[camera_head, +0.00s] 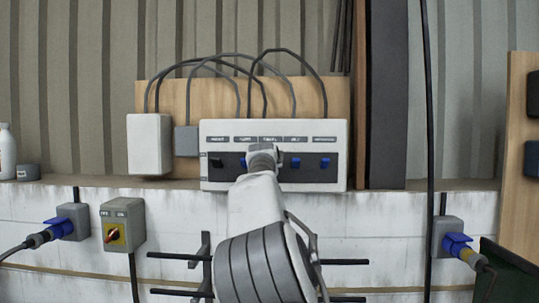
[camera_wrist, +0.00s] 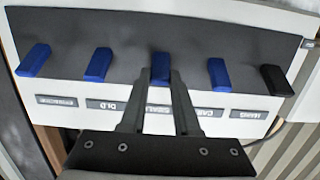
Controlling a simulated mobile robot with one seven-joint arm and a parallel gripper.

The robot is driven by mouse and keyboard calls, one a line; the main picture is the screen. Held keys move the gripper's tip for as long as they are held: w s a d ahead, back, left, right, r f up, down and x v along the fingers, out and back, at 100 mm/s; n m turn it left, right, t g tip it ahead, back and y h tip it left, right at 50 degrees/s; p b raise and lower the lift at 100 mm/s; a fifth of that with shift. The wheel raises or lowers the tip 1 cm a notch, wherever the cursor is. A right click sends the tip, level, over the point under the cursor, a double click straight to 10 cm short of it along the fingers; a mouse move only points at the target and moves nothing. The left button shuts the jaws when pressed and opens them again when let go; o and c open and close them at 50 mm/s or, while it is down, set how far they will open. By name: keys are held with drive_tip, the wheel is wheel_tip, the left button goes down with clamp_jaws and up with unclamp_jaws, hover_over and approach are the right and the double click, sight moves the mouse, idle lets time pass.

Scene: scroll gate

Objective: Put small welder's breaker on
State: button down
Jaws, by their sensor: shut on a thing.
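The breaker panel is a white box (camera_head: 338,150) with a dark switch strip (camera_head: 310,173), a row of labels, one black lever and several blue levers. In the wrist view, the strip (camera_wrist: 130,38) shows upside down, with the black lever (camera_wrist: 276,80) at the right end. My gripper (camera_wrist: 160,80) has its two fingers on either side of the middle blue lever (camera_wrist: 160,66), closed on it. The label below that lever is partly hidden by the fingers. In the head view, my gripper (camera_head: 263,153) covers the middle lever.
A white box (camera_head: 149,145) and a small grey box (camera_head: 186,140) stand left of the panel, with cables looping above. A rotary switch (camera_head: 123,226) and blue plugs (camera_head: 60,228) are on the wall below. A bottle (camera_head: 7,150) stands far left.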

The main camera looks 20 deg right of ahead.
drive_tip(key=shift+w+r+g, duration=0.15)
drive_tip(key=shift+r+g, duration=0.2)
drive_tip(key=shift+g, duration=0.15)
drive_tip(key=shift+y, duration=0.3)
drive_tip(key=c, duration=0.6)
unclamp_jaws()
drive_tip(key=shift+d, duration=0.1)
drive_tip(key=shift+c, duration=0.2)
drive_tip(key=shift+b, duration=0.3)
drive_tip(key=b+v, duration=0.8)
drive_tip(key=v, duration=0.9)
drive_tip(key=shift+r, duration=0.25)
